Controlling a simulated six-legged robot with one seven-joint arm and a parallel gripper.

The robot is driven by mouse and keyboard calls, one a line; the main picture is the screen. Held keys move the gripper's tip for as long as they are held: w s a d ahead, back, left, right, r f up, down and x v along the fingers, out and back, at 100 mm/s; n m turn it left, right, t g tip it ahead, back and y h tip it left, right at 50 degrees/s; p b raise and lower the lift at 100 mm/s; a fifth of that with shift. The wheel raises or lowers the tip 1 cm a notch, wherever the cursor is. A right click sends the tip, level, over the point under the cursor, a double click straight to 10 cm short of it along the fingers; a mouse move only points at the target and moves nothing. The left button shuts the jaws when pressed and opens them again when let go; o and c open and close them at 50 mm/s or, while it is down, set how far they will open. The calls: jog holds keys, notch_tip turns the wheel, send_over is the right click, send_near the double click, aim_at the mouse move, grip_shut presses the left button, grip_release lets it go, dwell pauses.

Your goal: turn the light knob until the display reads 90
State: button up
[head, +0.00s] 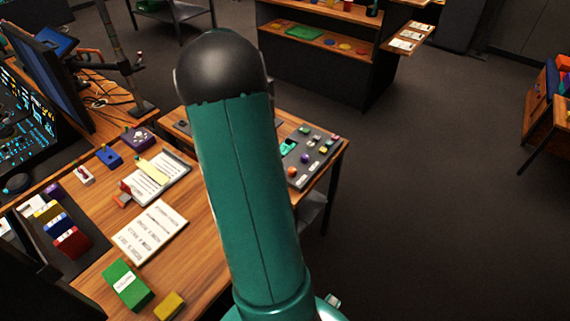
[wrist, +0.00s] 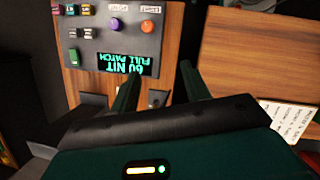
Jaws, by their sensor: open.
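The grey panel (wrist: 88,52) with the display and knobs is at the upper left of the wrist view. Its display (wrist: 128,64) is upside down there and appears to read "60 NIT FULL PATCH". An orange knob (wrist: 147,26) sits beside a label that seems to say LIGHT, with a purple knob (wrist: 115,25) to its left. In the head view the orange knob (head: 291,172) and purple knob (head: 305,158) show right of my arm. My gripper (wrist: 160,70) is open and empty, its fingers apart from both knobs. My arm hides it in the head view.
In the head view, papers (head: 150,232) and coloured boxes cover the desk left of my arm. Open floor (head: 430,200) lies to the right.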

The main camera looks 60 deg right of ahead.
aim_at(292, 169)
jog(key=shift+g+y, duration=0.3)
jog(key=shift+g, duration=0.1)
jog(key=d+x, duration=0.1)
jog(key=x, duration=0.5)
jog(key=d+x, duration=0.1)
jog(key=x, duration=0.4)
jog(key=s+d+x, duration=0.1)
jog(key=x, duration=0.5)
jog(key=shift+s+d, duration=0.2)
jog(key=shift+d, duration=0.05)
jog(key=shift+r, duration=0.1)
jog(key=c, duration=1)
